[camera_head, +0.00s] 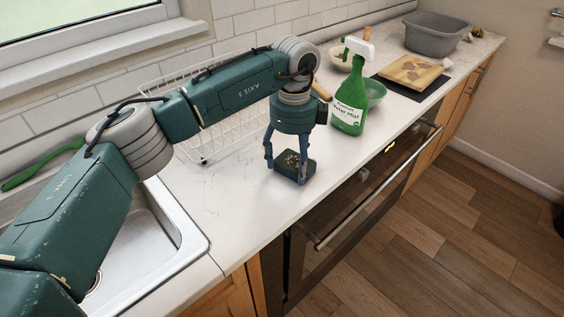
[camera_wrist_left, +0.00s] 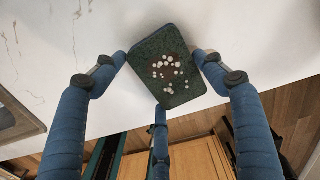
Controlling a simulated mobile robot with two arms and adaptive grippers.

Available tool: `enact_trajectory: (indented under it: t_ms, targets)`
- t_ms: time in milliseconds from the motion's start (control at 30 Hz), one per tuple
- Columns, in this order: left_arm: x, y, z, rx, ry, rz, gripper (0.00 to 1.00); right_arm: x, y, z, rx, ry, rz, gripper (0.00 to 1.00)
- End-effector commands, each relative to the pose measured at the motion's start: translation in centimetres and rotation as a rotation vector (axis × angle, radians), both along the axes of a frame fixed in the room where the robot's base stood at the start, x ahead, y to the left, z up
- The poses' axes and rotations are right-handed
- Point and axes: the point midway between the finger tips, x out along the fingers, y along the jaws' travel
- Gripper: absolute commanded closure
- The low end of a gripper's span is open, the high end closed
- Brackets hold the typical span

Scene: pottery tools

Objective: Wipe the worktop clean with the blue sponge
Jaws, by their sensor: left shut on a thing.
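My left gripper (camera_head: 290,168) points down over the white marbled worktop (camera_head: 238,200), near its front edge, and is shut on the sponge (camera_head: 296,160). The sponge is a dark greenish block. In the left wrist view the sponge (camera_wrist_left: 165,70) sits between my blue fingers, with a brown patch and several whitish specks on its upper face. I cannot tell whether its underside touches the worktop or is just above it. The worktop beside it shows thin grey veins in the left wrist view (camera_wrist_left: 240,35). My right gripper is not in view.
A white wire rack (camera_head: 222,138) stands behind my left arm. A green spray bottle (camera_head: 349,105) and green bowl (camera_head: 376,92) stand right of the gripper. Farther back are a board (camera_head: 412,72) and grey basin (camera_head: 436,36). The sink (camera_head: 150,255) is at left; an oven (camera_head: 350,200) is below.

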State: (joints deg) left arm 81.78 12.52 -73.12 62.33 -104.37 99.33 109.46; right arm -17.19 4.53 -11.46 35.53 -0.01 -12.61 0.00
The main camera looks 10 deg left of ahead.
Motion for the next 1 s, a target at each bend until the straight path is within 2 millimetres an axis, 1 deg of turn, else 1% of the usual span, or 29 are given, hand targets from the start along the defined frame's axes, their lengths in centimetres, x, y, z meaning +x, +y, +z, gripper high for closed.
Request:
enact_trajectory:
  t_ms: [100, 567, 1000]
  targets:
    - [0.1, -0.5, -0.1, -0.002, 0.000, -0.001, 0.41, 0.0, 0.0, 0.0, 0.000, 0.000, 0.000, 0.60]
    - [0.2, -0.5, -0.1, -0.002, 0.000, 0.000, 0.41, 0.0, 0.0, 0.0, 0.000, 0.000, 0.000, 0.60]
    - [3.2, -2.9, 0.0, -0.003, 0.001, 0.002, 0.41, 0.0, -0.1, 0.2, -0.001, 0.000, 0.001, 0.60]
